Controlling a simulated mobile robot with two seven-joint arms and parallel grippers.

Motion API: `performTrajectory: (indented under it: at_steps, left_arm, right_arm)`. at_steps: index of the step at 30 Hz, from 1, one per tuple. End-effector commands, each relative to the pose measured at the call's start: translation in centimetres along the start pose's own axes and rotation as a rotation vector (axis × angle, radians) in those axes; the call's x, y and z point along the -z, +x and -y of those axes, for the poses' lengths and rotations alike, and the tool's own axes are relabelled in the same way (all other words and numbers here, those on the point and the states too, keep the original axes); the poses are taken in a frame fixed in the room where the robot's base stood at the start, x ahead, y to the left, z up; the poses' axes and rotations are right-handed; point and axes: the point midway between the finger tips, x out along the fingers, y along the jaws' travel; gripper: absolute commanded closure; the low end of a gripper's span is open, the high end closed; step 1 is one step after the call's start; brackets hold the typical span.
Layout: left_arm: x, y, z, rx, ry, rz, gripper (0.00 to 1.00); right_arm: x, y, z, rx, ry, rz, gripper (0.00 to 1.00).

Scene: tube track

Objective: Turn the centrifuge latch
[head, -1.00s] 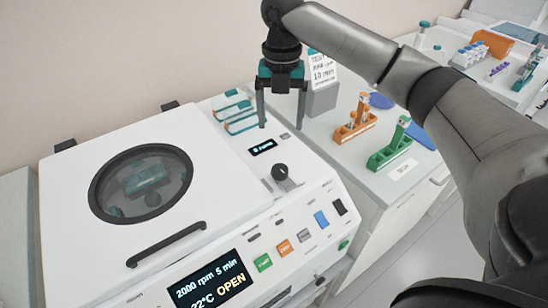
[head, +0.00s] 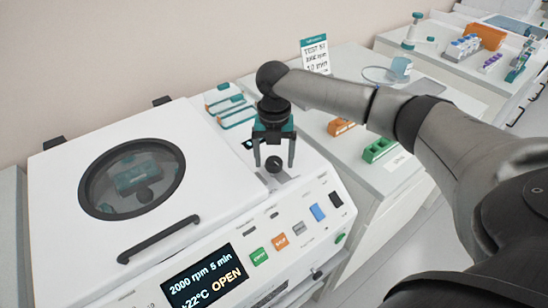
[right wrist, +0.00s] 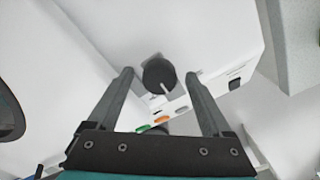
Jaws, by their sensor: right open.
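The centrifuge (head: 110,240) is a white machine with its lid down and a round window in the lid. Its display (head: 203,283) reads 2000 rpm 5 min, 22°C, OPEN. The latch (head: 274,164) is a dark round knob on the top right of the machine; it also shows in the right wrist view (right wrist: 158,74) with a light pointer line. My right gripper (head: 273,164) is open above the latch. In the right wrist view the knob lies between and beyond the two fingertips (right wrist: 160,74), with a gap on each side. My left gripper is not in view.
A black lid handle (head: 158,240) is left of the latch. Coloured buttons (head: 280,241) line the front panel. Teal-and-white blocks (head: 232,108) lie behind the gripper. An orange rack (head: 341,126) and a green rack (head: 380,150) stand on the bench to the right.

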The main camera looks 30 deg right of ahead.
Motion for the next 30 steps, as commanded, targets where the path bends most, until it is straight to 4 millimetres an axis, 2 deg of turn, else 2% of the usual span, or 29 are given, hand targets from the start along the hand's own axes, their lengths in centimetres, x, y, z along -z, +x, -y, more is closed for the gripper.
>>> performTrajectory:
  at_steps: [5, 27, 30]
  left_arm:
    - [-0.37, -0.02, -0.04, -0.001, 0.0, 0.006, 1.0]
    - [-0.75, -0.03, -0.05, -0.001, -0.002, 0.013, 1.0]
    - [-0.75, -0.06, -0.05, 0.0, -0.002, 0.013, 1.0]
  right_arm:
    - [0.0, -0.01, 0.0, 0.0, 0.0, 0.0, 0.17]
    - [-0.03, -0.07, 0.03, 0.0, 0.001, 0.0, 1.0]
    - [-0.03, -0.08, 0.03, 0.001, 0.002, 0.0, 1.0]
